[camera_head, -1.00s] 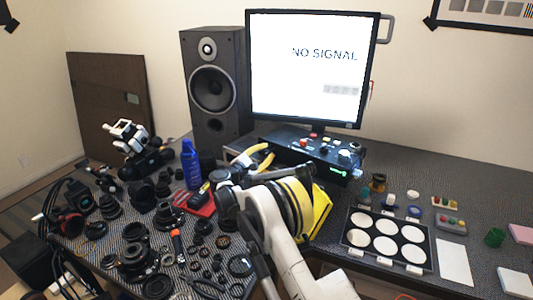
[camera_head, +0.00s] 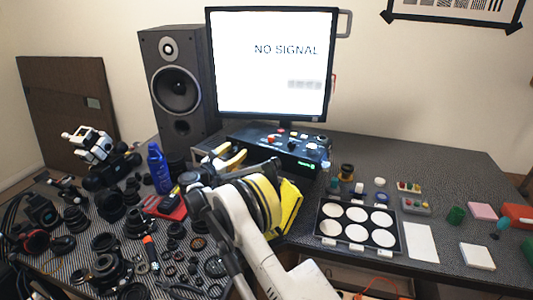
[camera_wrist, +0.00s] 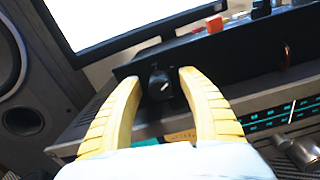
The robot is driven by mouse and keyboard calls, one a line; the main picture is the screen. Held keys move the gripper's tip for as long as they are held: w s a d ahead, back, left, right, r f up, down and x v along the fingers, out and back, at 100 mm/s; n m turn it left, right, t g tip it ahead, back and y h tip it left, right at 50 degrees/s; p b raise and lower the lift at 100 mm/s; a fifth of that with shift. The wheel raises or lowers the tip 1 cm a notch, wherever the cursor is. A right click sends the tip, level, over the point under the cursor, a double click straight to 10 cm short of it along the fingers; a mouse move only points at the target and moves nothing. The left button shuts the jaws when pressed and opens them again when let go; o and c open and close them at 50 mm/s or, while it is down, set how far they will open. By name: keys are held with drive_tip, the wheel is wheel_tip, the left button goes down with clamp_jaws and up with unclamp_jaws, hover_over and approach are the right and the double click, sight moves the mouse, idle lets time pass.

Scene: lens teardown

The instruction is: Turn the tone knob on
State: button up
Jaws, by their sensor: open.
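A small black knob (camera_wrist: 160,85) with a white pointer mark shows in the wrist view. It sits on the front of a black panel (camera_wrist: 235,62), near its left end. My gripper (camera_wrist: 159,76) has two yellow ribbed fingers, open, one on each side of the knob. I cannot tell whether they touch it. In the head view the black control box (camera_head: 262,146) stands below the monitor, with coloured knobs on top and a green display. My gripper (camera_head: 228,160) shows there at the box's left end. The knob itself is not discernible in that view.
A monitor (camera_head: 270,65) reading NO SIGNAL stands behind the box, and a speaker (camera_head: 175,90) stands left of it. A blue bottle (camera_head: 158,170) and many lens parts crowd the left. A tray of white discs (camera_head: 332,244) lies to the right. A teal-lit unit (camera_wrist: 285,115) sits below the panel.

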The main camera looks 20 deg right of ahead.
drive_tip(key=n, duration=0.3)
drive_tip(key=shift+s+a+r+n+p, duration=0.15)
drive_tip(key=shift+n+p, duration=0.2)
drive_tip(key=shift+n, duration=0.55)
drive_tip(key=p+v, duration=0.3)
drive_tip(key=v, duration=0.7)
drive_tip(key=s+d+r+m+g+y+b, duration=0.1)
drive_tip(key=s+d+r+m+g+y, duration=0.25)
drive_tip(key=s+d+r+m, duration=0.55)
drive_tip(key=s+d+r+m+y, duration=0.1)
drive_tip(key=s+r+m+y, duration=0.1)
drive_tip(key=s, duration=0.4)
drive_tip(key=s+d+r+m+g+y+b, duration=0.1)
drive_tip(key=s+r+m+y, duration=0.1)
drive_tip(key=s+m, duration=0.2)
drive_tip(key=shift+s+d+r+m, duration=0.35)
drive_tip(key=shift+s+r+m, duration=0.05)
drive_tip(key=shift+s, duration=0.55)
